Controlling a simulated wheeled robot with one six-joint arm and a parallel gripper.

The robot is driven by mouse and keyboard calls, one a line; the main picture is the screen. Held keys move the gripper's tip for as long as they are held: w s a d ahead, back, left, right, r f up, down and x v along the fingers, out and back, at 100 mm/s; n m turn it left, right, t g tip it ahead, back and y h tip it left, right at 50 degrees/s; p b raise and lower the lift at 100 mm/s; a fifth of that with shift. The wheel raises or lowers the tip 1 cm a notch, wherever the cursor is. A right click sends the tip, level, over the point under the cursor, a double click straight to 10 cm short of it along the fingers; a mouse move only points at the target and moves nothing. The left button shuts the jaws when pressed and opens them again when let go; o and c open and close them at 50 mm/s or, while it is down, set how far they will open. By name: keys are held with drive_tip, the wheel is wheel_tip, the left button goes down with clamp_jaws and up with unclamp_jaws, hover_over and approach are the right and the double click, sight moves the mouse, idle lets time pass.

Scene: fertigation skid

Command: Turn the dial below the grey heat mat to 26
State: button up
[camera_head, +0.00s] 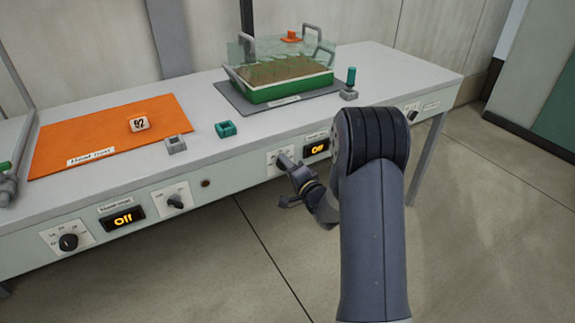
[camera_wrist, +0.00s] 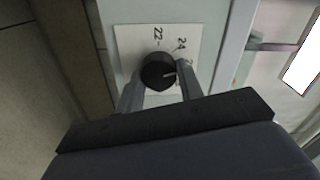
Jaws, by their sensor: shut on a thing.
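The grey heat mat (camera_head: 243,108) lies on the bench under a green tray. On the bench front below it, a white dial plate (camera_head: 272,165) sits beside a display (camera_head: 317,149) reading "Off". My gripper (camera_head: 286,164) reaches this plate and hides most of its dial in the head view. In the wrist view, the black round dial (camera_wrist: 157,68) sits between the fingers of my gripper (camera_wrist: 159,82), which is shut on it. The plate's numbers 22 and 24 show; other marks are hidden or too small. A pale pointer line on the dial points right, past the 24.
A further dial (camera_head: 411,115) is at the right. Floor in front is clear.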

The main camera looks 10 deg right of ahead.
drive_tip(key=shift+m, duration=1.3)
drive_tip(key=shift+m+p, duration=0.3)
drive_tip(key=o, duration=1)
drive_tip(key=p+v, duration=0.1)
drive_tip(key=v, duration=0.9)
drive_tip(key=shift+s+d, duration=0.15)
drive_tip(key=shift+s, duration=0.2)
drive_tip(key=b+x, duration=0.1)
drive_tip(key=x, duration=1)
drive_tip(key=shift+s, duration=0.1)
